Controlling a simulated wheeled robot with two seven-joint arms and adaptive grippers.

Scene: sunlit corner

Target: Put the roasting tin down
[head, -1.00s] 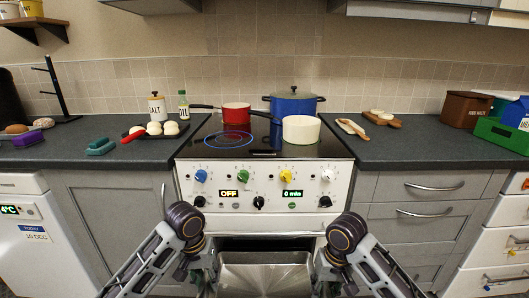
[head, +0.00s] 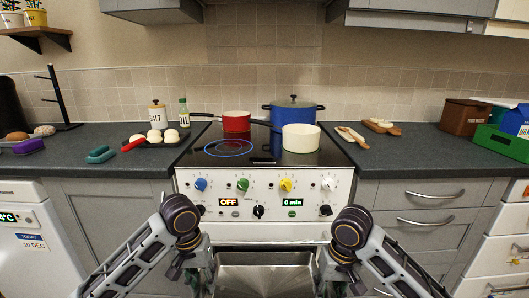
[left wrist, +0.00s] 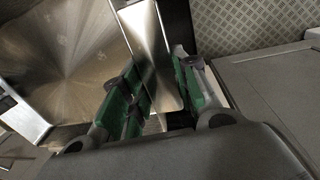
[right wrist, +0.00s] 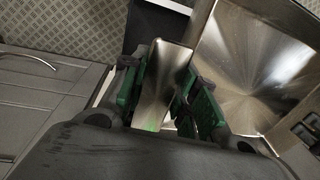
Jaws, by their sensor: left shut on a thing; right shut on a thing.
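The roasting tin (head: 265,283) is a shiny metal pan at the bottom middle of the head view, in front of the oven and below its control panel. Its bare interior shows in the left wrist view (left wrist: 75,45) and the right wrist view (right wrist: 250,60). My left gripper (left wrist: 158,88) is shut on the tin's rim at one end. My right gripper (right wrist: 160,88) is shut on the rim at the opposite end. The tin's underside is hidden, so I cannot tell whether anything supports it from below.
The cooker top (head: 262,148) holds a red saucepan (head: 236,121), a white pan (head: 300,137) and a blue pot (head: 293,112). The left worktop (head: 75,160) has a dark tray with pale round items. The right worktop (head: 400,160) has boards and bare room in front.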

